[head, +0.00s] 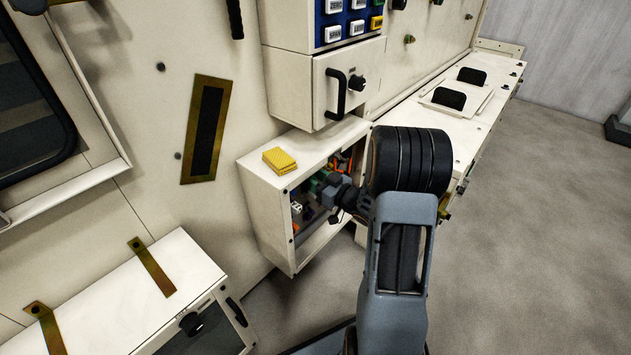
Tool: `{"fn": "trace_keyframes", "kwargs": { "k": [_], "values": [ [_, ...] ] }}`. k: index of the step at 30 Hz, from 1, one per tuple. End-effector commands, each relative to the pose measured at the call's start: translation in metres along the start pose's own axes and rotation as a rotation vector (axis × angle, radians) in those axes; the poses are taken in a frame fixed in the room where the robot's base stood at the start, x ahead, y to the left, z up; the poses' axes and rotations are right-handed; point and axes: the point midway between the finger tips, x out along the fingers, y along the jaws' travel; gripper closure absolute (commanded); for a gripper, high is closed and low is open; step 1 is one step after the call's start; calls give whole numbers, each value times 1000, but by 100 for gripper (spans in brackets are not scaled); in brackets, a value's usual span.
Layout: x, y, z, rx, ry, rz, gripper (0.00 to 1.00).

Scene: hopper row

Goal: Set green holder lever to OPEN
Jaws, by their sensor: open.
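An open-fronted white box (262,203) on the wall holds a cluster of small coloured parts. A green part (318,182) sits among them near the upper middle, and it may be the green holder. Its lever is too small and too covered to make out, so I cannot tell its position. My gripper (328,195) is at the box's open front, with its tip in front of the parts. It is open. I cannot tell whether it touches anything, and my arm hides the right part of the box.
A yellow block (279,160) lies on top of the box. A white drawer unit with a black handle (338,94) hangs just above. A long white cabinet (485,120) runs to the right, and another box (130,300) is at lower left.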

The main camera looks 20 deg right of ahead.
Motion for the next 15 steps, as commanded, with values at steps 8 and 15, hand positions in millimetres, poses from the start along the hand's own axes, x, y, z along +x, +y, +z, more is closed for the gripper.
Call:
{"fn": "trace_keyframes", "kwargs": {
  "k": [8,15],
  "values": [
    [2,0,0,0,-1,0,58],
    [2,0,0,0,0,0,77]
  ]
}}
